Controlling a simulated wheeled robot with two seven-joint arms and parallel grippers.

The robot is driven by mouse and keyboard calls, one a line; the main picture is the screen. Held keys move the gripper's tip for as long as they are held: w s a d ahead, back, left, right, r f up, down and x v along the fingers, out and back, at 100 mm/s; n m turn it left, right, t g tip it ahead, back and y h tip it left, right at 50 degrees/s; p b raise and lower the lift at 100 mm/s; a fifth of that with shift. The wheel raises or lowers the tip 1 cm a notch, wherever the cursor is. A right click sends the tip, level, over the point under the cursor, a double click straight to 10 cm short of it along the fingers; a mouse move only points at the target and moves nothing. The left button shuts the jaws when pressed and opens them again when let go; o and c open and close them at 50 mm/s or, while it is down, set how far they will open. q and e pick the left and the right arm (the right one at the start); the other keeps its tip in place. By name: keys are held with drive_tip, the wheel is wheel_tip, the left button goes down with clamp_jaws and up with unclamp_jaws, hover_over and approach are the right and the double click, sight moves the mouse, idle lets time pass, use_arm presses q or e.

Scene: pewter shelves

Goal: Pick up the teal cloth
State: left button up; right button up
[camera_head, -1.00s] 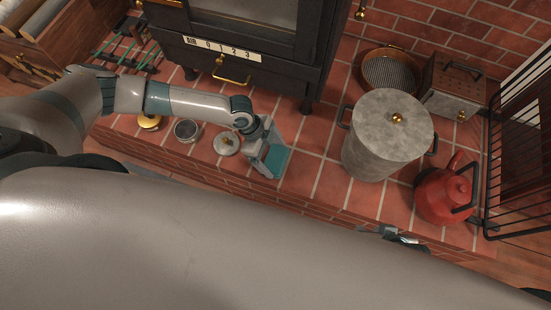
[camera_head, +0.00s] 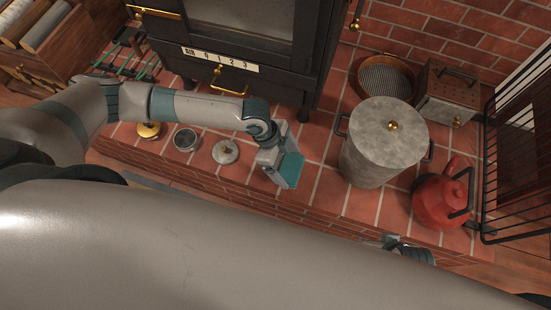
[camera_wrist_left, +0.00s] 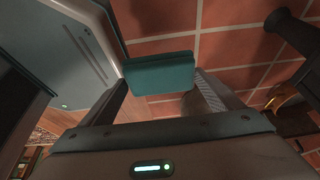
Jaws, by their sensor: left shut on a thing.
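The teal cloth (camera_head: 291,170) is a small folded piece at the tip of my left gripper (camera_head: 279,168), over the brick hearth. In the left wrist view, the cloth (camera_wrist_left: 160,74) spans the space between the two fingertips of the left gripper (camera_wrist_left: 162,90), which is shut on it. Red tiles show beyond it; I cannot tell how high it is above them. Part of my right gripper (camera_head: 405,247) shows at the hearth's front edge, mostly hidden by my own body, and its jaws cannot be made out.
A grey lidded pot (camera_head: 375,155) stands right of the cloth, with a red kettle (camera_head: 442,197) beyond. A black stove (camera_head: 245,55) stands behind. Several small round containers, including a pale one (camera_head: 225,152), line the hearth's left. Bare tiles (camera_head: 318,150) lie between cloth and pot.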

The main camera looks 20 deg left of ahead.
use_arm(q)
drive_tip(key=s+d+r, duration=0.1)
drive_tip(key=d+r, duration=0.2)
drive_tip(key=d, duration=0.2)
drive_tip(key=shift+s+d+r, duration=0.15)
drive_tip(key=shift+s+r, duration=0.05)
drive_tip(key=shift+s, duration=0.15)
use_arm(e)
drive_tip(key=shift+s+d+g, duration=0.2)
drive_tip(key=shift+d+g, duration=0.1)
drive_tip(key=shift+d, duration=0.05)
drive_tip(key=shift+r, duration=0.1)
use_arm(q)
drive_tip(key=o, duration=0.3)
drive_tip(key=shift+c, duration=1)
use_arm(e)
drive_tip(key=shift+w+a, duration=0.1)
